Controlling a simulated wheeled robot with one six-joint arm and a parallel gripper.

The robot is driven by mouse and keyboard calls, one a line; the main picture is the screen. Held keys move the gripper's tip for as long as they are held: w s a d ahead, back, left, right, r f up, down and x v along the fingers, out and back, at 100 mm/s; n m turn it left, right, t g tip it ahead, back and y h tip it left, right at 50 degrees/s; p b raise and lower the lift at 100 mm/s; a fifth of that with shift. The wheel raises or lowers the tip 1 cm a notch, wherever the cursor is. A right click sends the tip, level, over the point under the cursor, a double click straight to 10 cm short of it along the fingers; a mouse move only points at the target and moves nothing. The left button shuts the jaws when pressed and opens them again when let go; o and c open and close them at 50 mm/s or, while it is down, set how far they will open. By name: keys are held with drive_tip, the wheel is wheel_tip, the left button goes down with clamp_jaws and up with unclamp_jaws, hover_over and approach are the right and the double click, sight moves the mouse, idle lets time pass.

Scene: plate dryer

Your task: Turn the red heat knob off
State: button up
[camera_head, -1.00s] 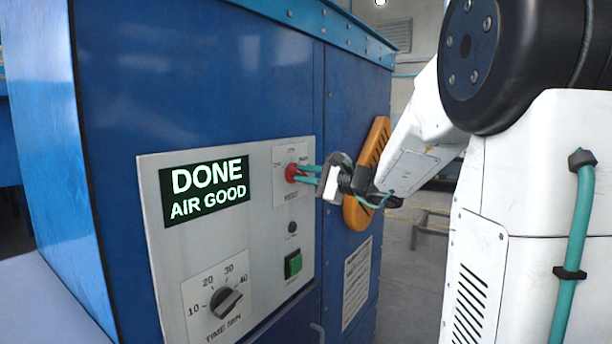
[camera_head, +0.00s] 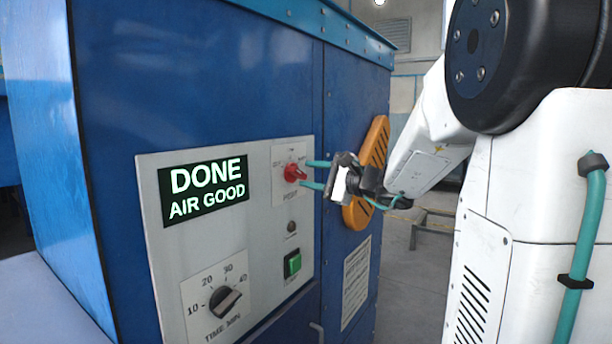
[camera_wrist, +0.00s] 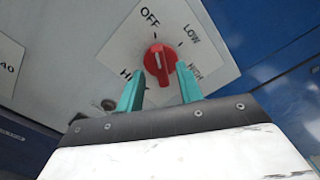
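The red heat knob (camera_head: 293,173) sits on a white label plate on the dryer's control panel. In the wrist view the knob (camera_wrist: 158,60) shows a white line on its upper half, toward the OFF mark; LOW and HIGH lie to the right. My gripper (camera_head: 306,174) is open, with its teal fingers to the right of the knob in the head view. In the wrist view my gripper's fingertips (camera_wrist: 160,77) are apart, one on each side of the knob's lower end. Nothing is held, and I see no clear contact.
The lit display (camera_head: 204,190) reads DONE, AIR GOOD. Below are the black time knob (camera_head: 226,302) and a green button (camera_head: 293,264). An orange vented handle-like part (camera_head: 374,150) is on the side behind my wrist. The space in front of the panel is clear.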

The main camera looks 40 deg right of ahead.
drive_tip(key=v, duration=0.5)
drive_tip(key=shift+s+d, duration=0.1)
drive_tip(key=shift+s, duration=0.2)
drive_tip(key=shift+f, duration=0.1)
drive_tip(key=s+a+f+n+g, duration=0.9)
drive_tip(key=s+a+f+g, duration=0.4)
drive_tip(key=a, duration=0.3)
drive_tip(key=s+a+f+n+g+h, duration=0.1)
drive_tip(key=s+a+n+h, duration=0.2)
drive_tip(key=s+n, duration=0.2)
drive_tip(key=s+a+f+n+g+h, duration=0.1)
drive_tip(key=s+a+f+n+h, duration=0.1)
drive_tip(key=s+n, duration=0.3)
drive_tip(key=shift+s+a+n+g+h, duration=0.35)
drive_tip(key=shift+s+h, duration=0.25)
drive_tip(key=shift+s, duration=0.85)
drive_tip(key=shift+f, duration=0.1)
